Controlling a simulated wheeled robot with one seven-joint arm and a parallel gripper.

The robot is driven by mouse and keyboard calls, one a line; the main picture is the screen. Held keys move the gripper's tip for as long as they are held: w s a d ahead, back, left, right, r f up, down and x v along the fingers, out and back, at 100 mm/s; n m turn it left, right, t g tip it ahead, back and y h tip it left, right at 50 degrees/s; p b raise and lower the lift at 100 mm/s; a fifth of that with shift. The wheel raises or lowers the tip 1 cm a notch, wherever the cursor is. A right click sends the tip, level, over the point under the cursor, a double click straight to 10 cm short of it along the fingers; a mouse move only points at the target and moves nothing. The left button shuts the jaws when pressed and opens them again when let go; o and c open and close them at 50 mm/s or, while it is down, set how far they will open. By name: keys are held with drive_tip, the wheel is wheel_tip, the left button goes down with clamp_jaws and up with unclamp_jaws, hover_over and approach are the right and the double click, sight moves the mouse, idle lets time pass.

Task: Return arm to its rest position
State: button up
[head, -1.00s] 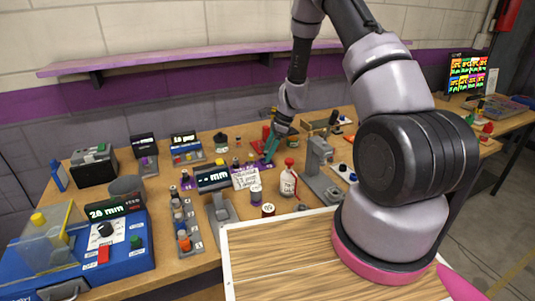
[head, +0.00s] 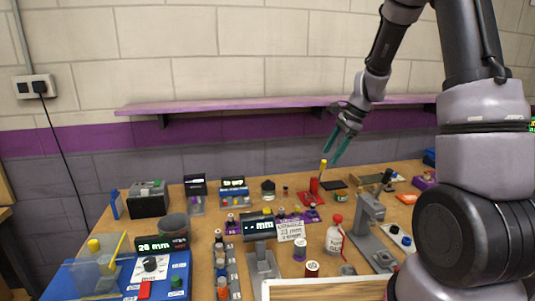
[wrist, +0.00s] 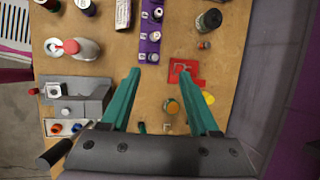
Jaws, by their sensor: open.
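My gripper (head: 338,147) is in the air above the back of the workbench, in front of the wall and just below the purple shelf. Its two teal fingers are spread apart with nothing between them. In the wrist view my gripper (wrist: 165,85) points down at the bench (wrist: 118,60), with its fingers apart and empty. My arm rises at the right of the head view and reaches across to the left.
The purple shelf (head: 270,105) runs along the wall close behind my gripper. Below stand a red block (head: 312,190), a grey press (head: 370,220), a white bottle with a red cap (head: 335,238), and a blue machine (head: 140,278) at front left.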

drive_tip(key=s+r+n+t+h, duration=0.1)
drive_tip(key=s+r+n, duration=0.2)
drive_tip(key=s+r, duration=0.4)
drive_tip(key=s+r+n+t, duration=0.25)
drive_tip(key=s+r, duration=0.25)
drive_tip(key=r, duration=0.4)
drive_tip(key=s+d+r+n+t, duration=0.1)
drive_tip(key=s+r+n, duration=0.1)
drive_tip(key=s, duration=0.4)
drive_tip(key=s+r+n+t+h, duration=0.1)
drive_tip(key=s+r+n, duration=0.2)
drive_tip(key=s, duration=0.3)
drive_tip(key=shift+s+d+r+n, duration=0.2)
drive_tip(key=shift+s+d+n, duration=0.15)
drive_tip(key=shift+s, duration=0.05)
